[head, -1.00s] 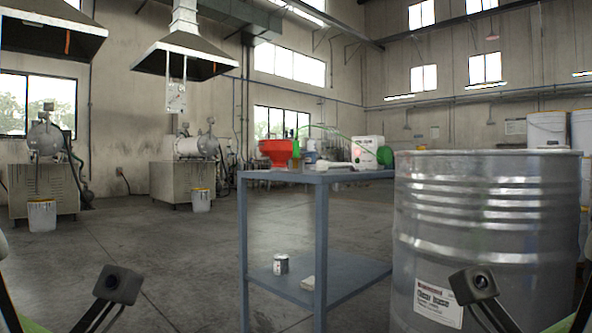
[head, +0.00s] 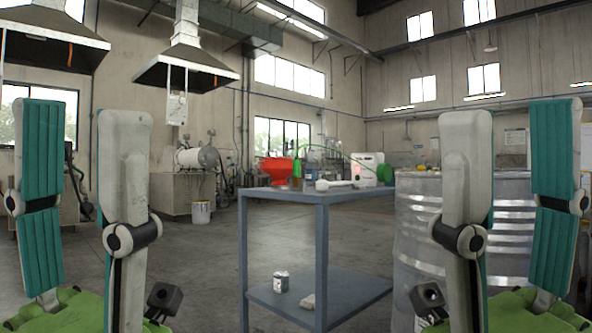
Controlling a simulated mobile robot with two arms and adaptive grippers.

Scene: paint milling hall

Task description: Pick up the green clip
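I cannot make out a green clip for certain. A small green item (head: 297,169) stands by the red funnel on the blue-grey cart (head: 283,276), and a rounder green shape (head: 384,173) shows beside a white container; both are too small to identify. My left gripper (head: 85,112) is raised at the left with its two teal-padded fingers upright, apart and empty. My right gripper (head: 511,110) is raised at the right in front of the drum, its fingers also apart and empty. Both are nearer to me than the cart and apart from it.
A red funnel (head: 277,170), a white container (head: 368,165) and a white item (head: 338,185) are on the cart top. A large metal drum (head: 412,215) stands close at right. The floor (head: 195,262) left of the cart is clear.

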